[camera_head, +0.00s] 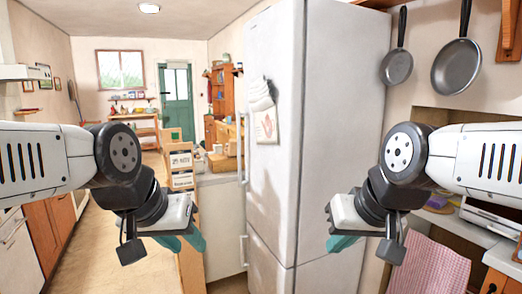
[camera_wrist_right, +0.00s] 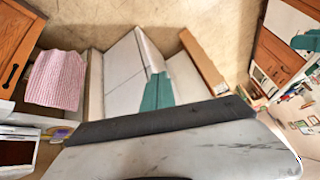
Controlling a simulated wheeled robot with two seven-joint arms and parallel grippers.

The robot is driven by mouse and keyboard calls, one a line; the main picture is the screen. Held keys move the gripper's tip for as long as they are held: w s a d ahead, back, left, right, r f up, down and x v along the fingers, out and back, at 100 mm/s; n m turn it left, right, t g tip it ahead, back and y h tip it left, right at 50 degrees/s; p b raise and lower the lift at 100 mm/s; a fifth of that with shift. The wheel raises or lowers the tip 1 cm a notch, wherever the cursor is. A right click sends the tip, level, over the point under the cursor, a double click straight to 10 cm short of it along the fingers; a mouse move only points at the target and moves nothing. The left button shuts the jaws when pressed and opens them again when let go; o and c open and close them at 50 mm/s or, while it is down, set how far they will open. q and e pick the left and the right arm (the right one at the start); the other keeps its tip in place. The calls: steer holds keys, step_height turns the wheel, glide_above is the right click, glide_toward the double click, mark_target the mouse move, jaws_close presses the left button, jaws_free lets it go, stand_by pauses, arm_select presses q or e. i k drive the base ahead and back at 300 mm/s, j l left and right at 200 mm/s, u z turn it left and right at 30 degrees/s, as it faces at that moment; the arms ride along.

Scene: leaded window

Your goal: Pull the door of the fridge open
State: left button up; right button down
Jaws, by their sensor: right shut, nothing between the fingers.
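The tall white fridge (camera_head: 343,120) stands right of centre in the head view. Its front doors face left, with an upper handle (camera_head: 241,150) and a lower handle (camera_head: 244,250) on the left edge. The upper door (camera_head: 272,185) looks closed. My left gripper (camera_head: 187,242) is left of the fridge, apart from the handles, its teal fingers spread and empty. My right gripper (camera_head: 342,243) shows in front of the fridge's side panel, shut and empty. Its teal fingers also show in the right wrist view (camera_wrist_right: 156,90), with pale fridge surfaces behind them.
A low counter (camera_head: 219,180) with boxes stands left of the fridge. Pans (camera_head: 457,66) hang on the right wall. A pink towel (camera_head: 428,264) hangs below the right counter. Wooden cabinets (camera_head: 48,232) line the left side, with open floor (camera_head: 110,215) between.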

mark_target(275, 39)
steer(key=i+j+u, duration=0.1)
steer(key=i, duration=0.65)
steer(key=i+j+u, duration=0.15)
steer(key=i, duration=0.6)
steer(key=i+l, duration=0.35)
